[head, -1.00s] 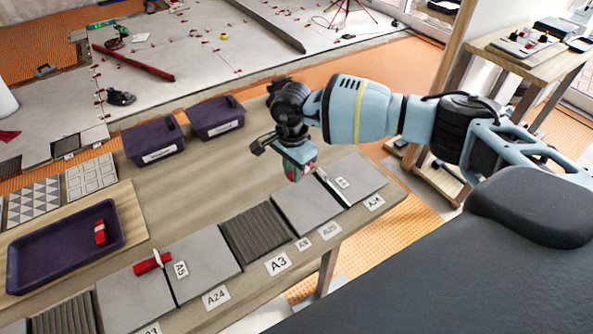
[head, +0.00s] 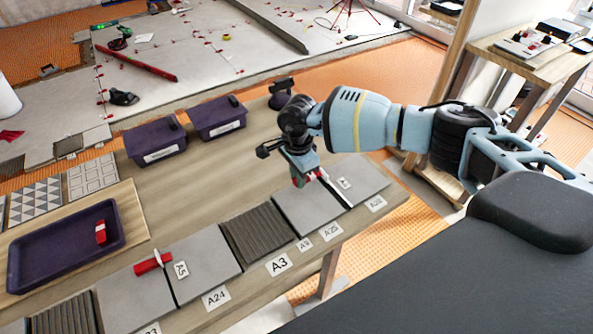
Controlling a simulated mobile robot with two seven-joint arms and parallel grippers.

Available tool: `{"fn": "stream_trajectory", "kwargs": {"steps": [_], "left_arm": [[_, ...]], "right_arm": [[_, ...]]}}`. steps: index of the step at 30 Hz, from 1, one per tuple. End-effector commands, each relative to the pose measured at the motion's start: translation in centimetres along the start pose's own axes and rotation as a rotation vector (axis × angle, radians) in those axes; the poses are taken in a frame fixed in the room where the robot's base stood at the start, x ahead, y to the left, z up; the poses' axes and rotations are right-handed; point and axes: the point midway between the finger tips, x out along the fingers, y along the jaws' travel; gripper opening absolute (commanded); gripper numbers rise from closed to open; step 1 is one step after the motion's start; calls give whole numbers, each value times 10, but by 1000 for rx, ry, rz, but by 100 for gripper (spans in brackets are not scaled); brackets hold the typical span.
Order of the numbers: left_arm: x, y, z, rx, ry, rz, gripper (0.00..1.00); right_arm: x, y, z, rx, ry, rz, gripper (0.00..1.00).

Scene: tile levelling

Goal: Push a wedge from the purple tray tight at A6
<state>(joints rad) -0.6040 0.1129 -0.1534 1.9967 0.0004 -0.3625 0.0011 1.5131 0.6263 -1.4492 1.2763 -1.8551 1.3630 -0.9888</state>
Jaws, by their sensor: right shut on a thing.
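The purple tray (head: 66,276) lies at the left of the bench with one red wedge (head: 101,232) in it. My right gripper (head: 304,178) is low over the right-hand tiles, shut on a red wedge (head: 312,176), mostly hidden by the fingers. The held wedge is at the white clip (head: 334,188) in the joint beside a small label (head: 345,183), probably A6. I cannot tell whether it is seated in the clip. Another red wedge (head: 150,264) sits through a clip at the A5 label (head: 181,270). My left gripper is not in view.
Two dark purple lidded boxes (head: 155,142) (head: 218,118) stand at the bench's back, with a black-handled tool (head: 281,93) to their right. Labelled grey tiles (head: 205,262) and a ribbed dark tile (head: 260,233) line the front edge. Bench surface (head: 190,195) is clear mid-left.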

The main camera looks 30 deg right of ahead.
Motion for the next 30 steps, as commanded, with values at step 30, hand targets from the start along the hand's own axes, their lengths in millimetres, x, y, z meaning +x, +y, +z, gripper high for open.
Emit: {"fn": "stream_trajectory", "kwargs": {"steps": [30], "left_arm": [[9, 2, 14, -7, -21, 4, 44]], "right_arm": [[32, 0, 1, 0, 0, -1, 0]]}}
